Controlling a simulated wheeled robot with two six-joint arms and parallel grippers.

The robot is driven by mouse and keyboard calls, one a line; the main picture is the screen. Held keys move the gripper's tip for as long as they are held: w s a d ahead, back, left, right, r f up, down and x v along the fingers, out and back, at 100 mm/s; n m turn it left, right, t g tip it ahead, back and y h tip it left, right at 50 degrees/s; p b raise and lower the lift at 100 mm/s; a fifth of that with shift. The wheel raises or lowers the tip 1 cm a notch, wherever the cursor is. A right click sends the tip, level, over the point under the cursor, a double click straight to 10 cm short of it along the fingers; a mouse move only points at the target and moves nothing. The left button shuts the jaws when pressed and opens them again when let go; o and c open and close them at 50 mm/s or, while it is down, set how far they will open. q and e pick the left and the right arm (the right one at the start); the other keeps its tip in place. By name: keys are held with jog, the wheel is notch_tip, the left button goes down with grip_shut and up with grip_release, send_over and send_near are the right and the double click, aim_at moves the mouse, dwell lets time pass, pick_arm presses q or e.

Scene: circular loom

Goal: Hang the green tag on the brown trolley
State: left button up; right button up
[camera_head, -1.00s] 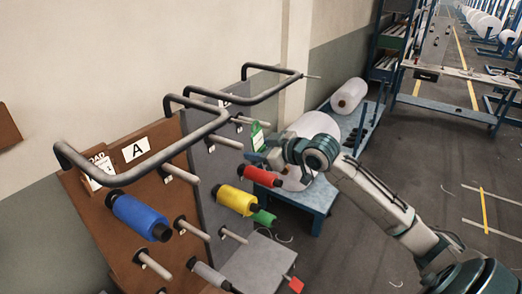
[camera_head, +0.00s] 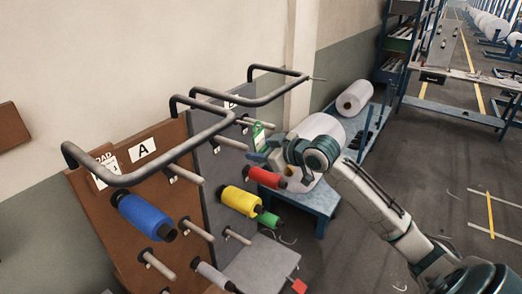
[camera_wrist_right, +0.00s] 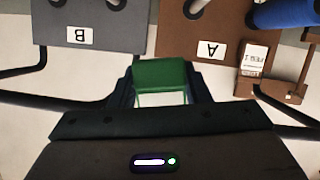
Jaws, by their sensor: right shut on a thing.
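My right gripper (camera_head: 261,151) is shut on the green tag (camera_head: 258,136) and holds it up in front of the right part of the grey panel. In the right wrist view the tag (camera_wrist_right: 160,74) sits between the fingers of the gripper (camera_wrist_right: 160,92). The brown trolley (camera_head: 118,245) stands at the left, with a label A, pegs and a bent dark handle bar on top. Its panel also shows upside down in the right wrist view (camera_wrist_right: 200,65). The tag is apart from the brown trolley. My left gripper is not in view.
A grey trolley (camera_head: 210,170) with label B stands beside the brown one. A blue spool (camera_head: 145,215) is on the brown trolley; yellow (camera_head: 240,201) and red (camera_head: 267,178) spools stick out nearby. A white card (camera_wrist_right: 254,56) hangs on the brown trolley. Open floor lies right.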

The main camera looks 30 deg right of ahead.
jog(key=shift+f, duration=0.2)
jog(key=o, duration=1.2)
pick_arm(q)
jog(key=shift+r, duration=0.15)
pick_arm(e)
jog(key=shift+o, duration=0.2)
jog(key=shift+s+r, duration=0.1)
